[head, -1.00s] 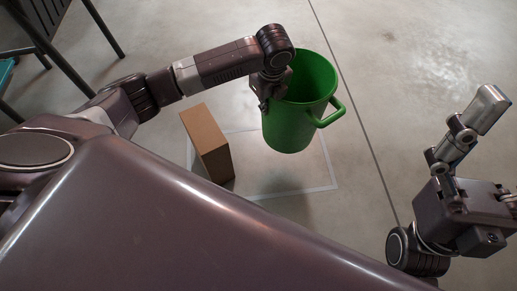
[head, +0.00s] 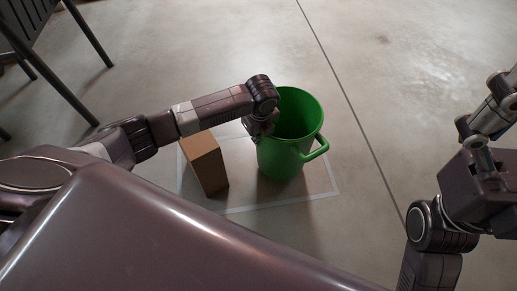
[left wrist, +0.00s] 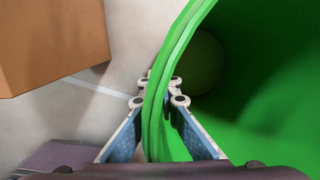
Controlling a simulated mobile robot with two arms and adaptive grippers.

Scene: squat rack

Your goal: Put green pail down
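The green pail (head: 283,158) is upright inside the white outlined rectangle on the floor, its side handle pointing right. I cannot tell for sure whether its base touches the floor. My left gripper (head: 262,128) is at the pail's left rim. In the left wrist view the pail's rim (left wrist: 168,75) runs between the two fingers of the left gripper (left wrist: 163,100), one finger inside and one outside, and they are shut on it. My right arm is at the right edge of the head view; its gripper's fingertips are not visible.
A brown cardboard box (head: 206,165) stands just left of the pail, also within the white floor outline (head: 300,201). It also shows in the left wrist view (left wrist: 50,45). A dark metal-legged chair or bench (head: 55,70) stands at the upper left. The floor behind and right is clear.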

